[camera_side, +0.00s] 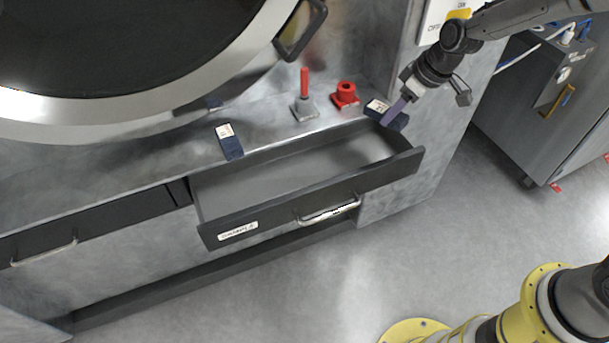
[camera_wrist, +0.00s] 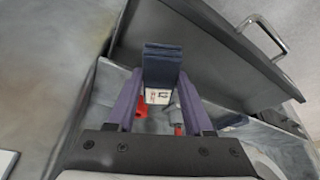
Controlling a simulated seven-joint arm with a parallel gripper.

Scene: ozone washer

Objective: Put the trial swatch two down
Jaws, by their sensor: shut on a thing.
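My gripper (camera_side: 393,110) is shut on a dark navy swatch (camera_side: 374,108) with a white label, at the right end of the ledge above the open drawer. In the wrist view the held swatch (camera_wrist: 162,66) sits between the two purple fingers of my gripper (camera_wrist: 160,78). Its label is too small to read. I cannot tell whether it touches the ledge. A second navy swatch (camera_side: 231,146) with a white label lies on the ledge at the left, apart from my gripper; it also shows in the wrist view (camera_wrist: 234,122).
The drawer (camera_side: 285,212) stands open and looks empty inside. On the ledge are a red peg on a grey base (camera_side: 304,96) and a red ring-topped block (camera_side: 346,94), close left of my gripper. The round washer door (camera_side: 215,75) overhangs the ledge's left side.

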